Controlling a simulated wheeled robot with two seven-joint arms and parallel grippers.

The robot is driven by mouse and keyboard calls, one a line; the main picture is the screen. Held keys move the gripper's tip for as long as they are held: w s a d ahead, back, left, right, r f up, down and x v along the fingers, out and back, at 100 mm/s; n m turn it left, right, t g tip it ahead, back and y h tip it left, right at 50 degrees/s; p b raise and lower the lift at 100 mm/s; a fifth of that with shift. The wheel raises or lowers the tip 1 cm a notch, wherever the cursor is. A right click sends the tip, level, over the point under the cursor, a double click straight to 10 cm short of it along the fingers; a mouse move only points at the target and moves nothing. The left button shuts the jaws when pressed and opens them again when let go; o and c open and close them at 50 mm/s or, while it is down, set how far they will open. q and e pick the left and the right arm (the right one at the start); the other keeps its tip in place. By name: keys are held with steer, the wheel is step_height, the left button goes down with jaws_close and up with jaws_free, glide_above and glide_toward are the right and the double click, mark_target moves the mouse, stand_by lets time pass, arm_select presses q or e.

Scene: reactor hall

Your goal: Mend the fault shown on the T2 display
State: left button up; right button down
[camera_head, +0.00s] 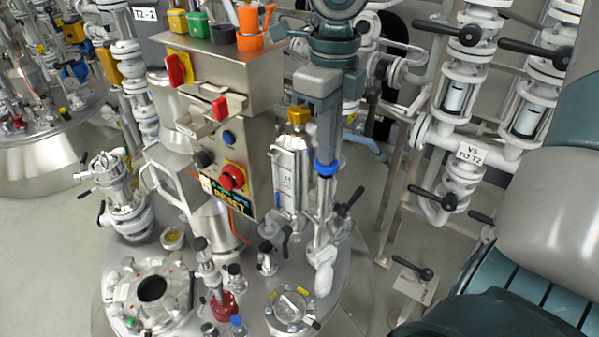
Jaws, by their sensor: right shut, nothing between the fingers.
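A steel control box (262,80) stands over the reactor lid. Its small dark display (228,197) has a lower line that looks like "RESET"; the upper green line is too small to read. On the box are a red emergency-stop knob on yellow (232,177), a blue button (228,137), a black knob (203,158), and red switches (220,108) and (177,69). My right gripper (326,160) points down just right of the box, shut and empty, with blue at its tip. A pipe shows just below it; I cannot tell whether they touch. My left gripper is out of view.
The steel reactor lid (345,270) carries several valves and ports. A sign reads "V5 TO T2" (470,153) on pipework with black-handled valves (447,201) at right. A "T2-2" label (146,14) is at upper left. Floor (50,250) is clear at left.

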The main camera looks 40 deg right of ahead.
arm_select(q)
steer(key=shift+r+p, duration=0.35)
arm_select(e)
steer(key=shift+r, duration=1.6)
